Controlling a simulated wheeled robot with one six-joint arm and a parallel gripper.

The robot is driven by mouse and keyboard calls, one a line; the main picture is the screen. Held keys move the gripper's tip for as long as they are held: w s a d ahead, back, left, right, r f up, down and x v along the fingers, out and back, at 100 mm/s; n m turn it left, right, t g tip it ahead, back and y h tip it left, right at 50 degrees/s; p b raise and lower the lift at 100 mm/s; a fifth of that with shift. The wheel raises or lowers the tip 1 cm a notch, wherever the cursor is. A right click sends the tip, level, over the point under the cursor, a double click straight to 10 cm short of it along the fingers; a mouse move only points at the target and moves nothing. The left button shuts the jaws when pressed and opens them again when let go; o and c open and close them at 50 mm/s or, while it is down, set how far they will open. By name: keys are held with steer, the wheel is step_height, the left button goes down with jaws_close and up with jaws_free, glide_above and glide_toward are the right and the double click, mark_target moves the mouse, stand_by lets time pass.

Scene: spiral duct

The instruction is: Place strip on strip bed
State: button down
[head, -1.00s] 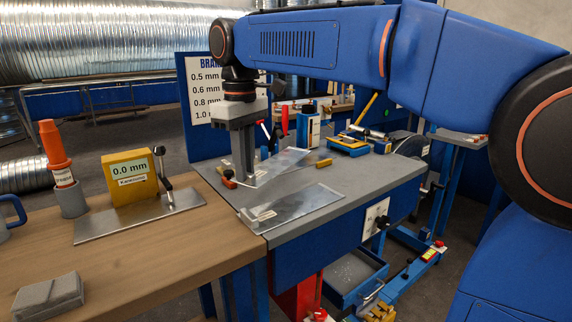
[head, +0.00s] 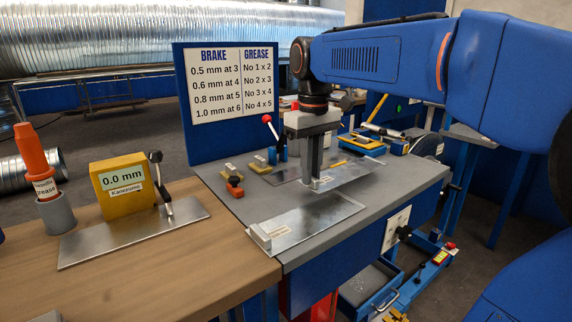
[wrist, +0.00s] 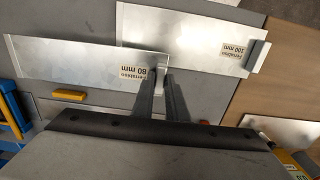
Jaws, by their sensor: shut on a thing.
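My gripper (head: 315,186) is shut on the near end of a shiny metal strip (head: 352,171). The wrist view shows this strip (wrist: 80,56) marked 80 mm, reaching left from my fingertips (wrist: 160,72). In the head view it extends right and back over the grey bench top; I cannot tell whether it touches anything below. A thin flat plate (head: 287,172) shows partly behind my fingers; whether it is the strip bed is unclear. A second strip (head: 312,218), marked 100 mm in the wrist view (wrist: 190,30), lies at the front with a small block at its end.
An orange clamp-like piece (head: 235,188) and small yellow pieces stand left of my gripper. Behind is a blue board with a white chart (head: 230,85). The wooden table (head: 150,270) at left holds a yellow 0.0 mm gauge (head: 124,186) and an orange grease tube (head: 35,165).

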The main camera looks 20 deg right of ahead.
steer(key=w+a, duration=0.1)
steer(key=w, duration=0.3)
steer(key=w+a, duration=0.2)
steer(key=w, duration=0.3)
steer(key=w+a, duration=0.1)
steer(key=w, duration=0.4)
steer(key=shift+a, duration=0.3)
steer(key=shift+f, duration=1.75)
steer(key=c, duration=2.2)
jaws_free()
steer(key=shift+f, duration=0.1)
steer(key=o, duration=0.5)
steer(key=shift+c, duration=0.2)
step_height(320, 180, up, 12)
